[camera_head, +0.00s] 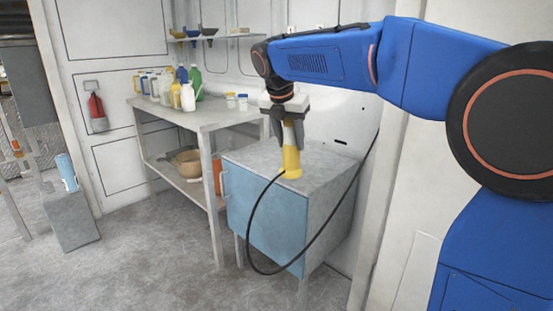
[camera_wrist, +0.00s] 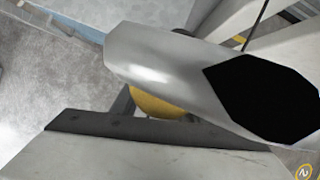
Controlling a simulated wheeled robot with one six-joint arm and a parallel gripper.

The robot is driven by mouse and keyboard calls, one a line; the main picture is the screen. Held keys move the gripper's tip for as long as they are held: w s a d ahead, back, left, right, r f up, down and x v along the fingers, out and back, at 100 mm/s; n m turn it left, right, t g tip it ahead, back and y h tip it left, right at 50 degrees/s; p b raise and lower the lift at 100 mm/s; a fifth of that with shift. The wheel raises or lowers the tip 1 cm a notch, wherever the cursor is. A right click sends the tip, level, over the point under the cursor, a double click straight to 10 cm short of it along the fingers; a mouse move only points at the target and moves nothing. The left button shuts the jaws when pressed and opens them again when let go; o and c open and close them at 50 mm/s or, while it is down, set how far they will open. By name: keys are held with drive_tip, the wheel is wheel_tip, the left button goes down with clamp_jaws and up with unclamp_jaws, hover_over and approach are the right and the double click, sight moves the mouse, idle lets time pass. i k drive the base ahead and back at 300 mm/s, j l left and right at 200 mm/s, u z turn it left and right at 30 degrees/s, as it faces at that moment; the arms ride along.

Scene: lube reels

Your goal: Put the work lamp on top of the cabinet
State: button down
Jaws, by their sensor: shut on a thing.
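The work lamp (camera_head: 291,160) is a yellow, upright body with a black cable hanging from its base in a loop past the cabinet's front. It stands at, or just over, the grey top of the cabinet (camera_head: 245,157), which has a blue door; I cannot tell if its base touches. My gripper (camera_head: 290,138) points down and is shut on the lamp's upper part, hiding some of it. In the wrist view, a pale grey cylindrical part (camera_wrist: 165,65) fills the middle, with the yellow of the lamp (camera_wrist: 155,106) below it.
A workbench (camera_head: 205,115) with bottles and jars stands left of the cabinet. A shelf (camera_head: 215,36) with funnels hangs on the wall behind. A red extinguisher (camera_head: 97,112) hangs at left. The floor in front is clear, and the cabinet top around the lamp is bare.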

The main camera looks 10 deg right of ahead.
sight(273, 161)
drive_tip(key=i, duration=1.15)
